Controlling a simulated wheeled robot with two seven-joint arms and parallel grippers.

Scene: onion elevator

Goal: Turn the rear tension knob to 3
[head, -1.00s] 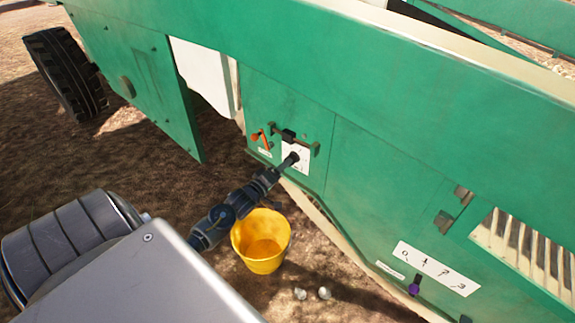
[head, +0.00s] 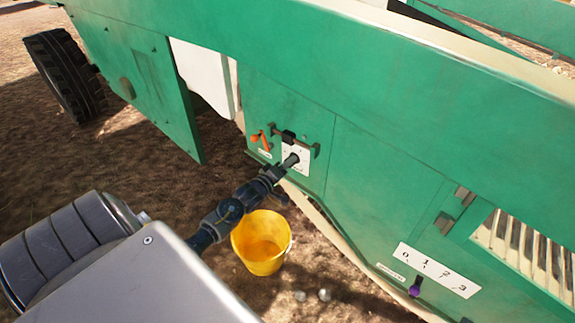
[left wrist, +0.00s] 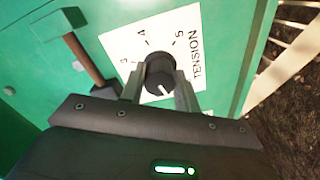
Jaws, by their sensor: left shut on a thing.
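The tension knob (left wrist: 160,72) is round and black, on a white dial plate (left wrist: 118,42) with the word TENSION. In the left wrist view the numbers 3, 4 and 5 show around it. A white mark on the knob points down the picture, toward my gripper's palm. My left gripper (left wrist: 158,88) has one finger on each side of the knob and is shut on it. In the head view my left gripper (head: 284,166) reaches the dial plate (head: 296,150) on the green panel and hides most of the knob. My right gripper is out of view.
An orange-handled lever (head: 264,140) sits left of the dial. A purple knob (head: 415,288) stands by a 0 to 3 scale (head: 437,270) farther right. A yellow bucket (head: 262,250) stands on the ground below. The green machine wall (head: 370,165) runs across the view.

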